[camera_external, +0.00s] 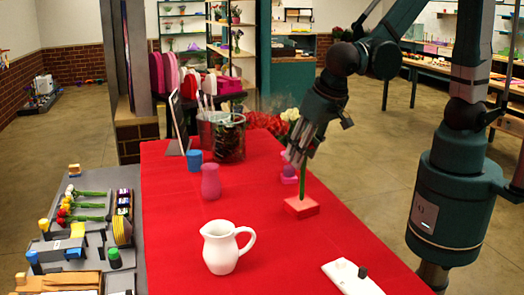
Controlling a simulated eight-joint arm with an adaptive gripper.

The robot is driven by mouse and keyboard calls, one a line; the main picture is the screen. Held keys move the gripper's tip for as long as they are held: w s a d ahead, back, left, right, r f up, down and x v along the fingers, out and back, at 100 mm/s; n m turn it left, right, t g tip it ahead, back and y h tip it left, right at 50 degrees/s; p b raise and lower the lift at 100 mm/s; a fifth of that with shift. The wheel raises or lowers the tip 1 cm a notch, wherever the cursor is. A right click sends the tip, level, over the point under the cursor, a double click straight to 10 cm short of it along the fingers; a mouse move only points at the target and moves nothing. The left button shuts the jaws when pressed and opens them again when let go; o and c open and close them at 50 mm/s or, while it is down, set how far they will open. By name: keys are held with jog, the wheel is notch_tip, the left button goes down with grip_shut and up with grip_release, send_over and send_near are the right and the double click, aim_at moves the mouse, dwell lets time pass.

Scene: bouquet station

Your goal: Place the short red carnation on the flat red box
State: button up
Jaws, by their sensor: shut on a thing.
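The flat red box (301,207) lies on the red-covered table, right of its middle. A green stem (304,182), which I take to be the short red carnation's, stands nearly upright between my gripper and the box. Its lower end meets the top of the box in the picture; I cannot tell whether it touches. No red bloom can be made out on it; the upper part is hidden by the gripper. My gripper (294,160) points down above the box and is shut on the stem.
A white pitcher (226,246) stands front left of the box, with a pink vase (210,181) and blue cup (194,160) farther back. A pink-purple object (288,174) is close behind the box. A white piece (352,277) lies at the front right. Red cloth between them is clear.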

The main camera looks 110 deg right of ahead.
jog(key=shift+f, duration=0.6)
jog(key=o, duration=0.8)
jog(key=shift+o, duration=0.2)
jog(key=v, duration=1.2)
jog(key=shift+s+r, duration=0.1)
jog(key=shift+r, duration=0.1)
dwell(0.3)
